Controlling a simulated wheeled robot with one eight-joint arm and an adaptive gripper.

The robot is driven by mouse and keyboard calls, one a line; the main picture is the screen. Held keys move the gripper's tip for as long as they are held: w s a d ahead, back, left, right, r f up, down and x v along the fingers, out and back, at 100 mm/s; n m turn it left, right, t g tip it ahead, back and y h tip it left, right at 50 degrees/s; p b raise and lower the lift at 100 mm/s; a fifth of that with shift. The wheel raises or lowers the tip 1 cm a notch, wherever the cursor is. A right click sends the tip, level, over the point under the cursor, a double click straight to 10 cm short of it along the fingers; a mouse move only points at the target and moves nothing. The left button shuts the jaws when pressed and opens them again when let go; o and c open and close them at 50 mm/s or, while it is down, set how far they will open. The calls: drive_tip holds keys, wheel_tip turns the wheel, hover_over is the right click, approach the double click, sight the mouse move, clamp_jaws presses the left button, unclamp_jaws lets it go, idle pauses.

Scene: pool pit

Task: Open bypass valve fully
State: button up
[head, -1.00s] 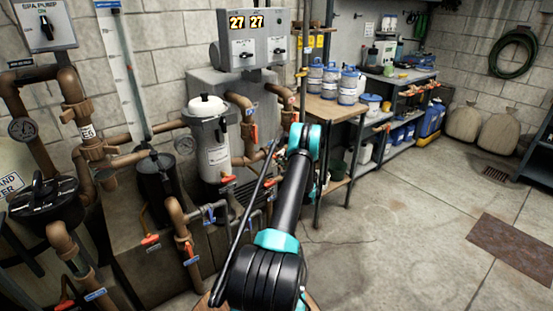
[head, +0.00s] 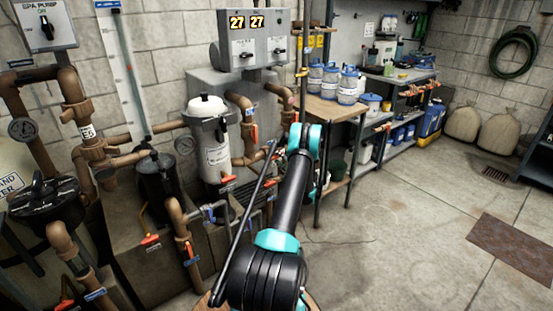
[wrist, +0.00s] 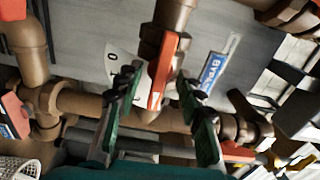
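In the wrist view an orange-red valve handle (wrist: 163,72) stands on a brown pipe, beside a blue label (wrist: 213,70) whose visible letters read like the start of "BYPASS". A pale plate with an "O" mark (wrist: 114,57) lies behind it, partly covered by a finger. My gripper (wrist: 160,84) is open, with its two green-padded fingers on either side of the handle. Gaps show between the handle and both fingers. In the head view my arm hides the gripper, and I cannot tell which handle there is this one.
Another orange handle (wrist: 13,113) is at left in the wrist view, and one more (wrist: 238,151) at lower right. Brown pipes run close around the gripper. In the head view, a white filter canister (head: 213,150) and a workbench (head: 330,108) stand near my arm.

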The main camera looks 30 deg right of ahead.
drive_tip(key=s, duration=0.7)
drive_tip(key=shift+d, duration=0.25)
drive_tip(key=shift+r, duration=0.1)
idle(1.0)
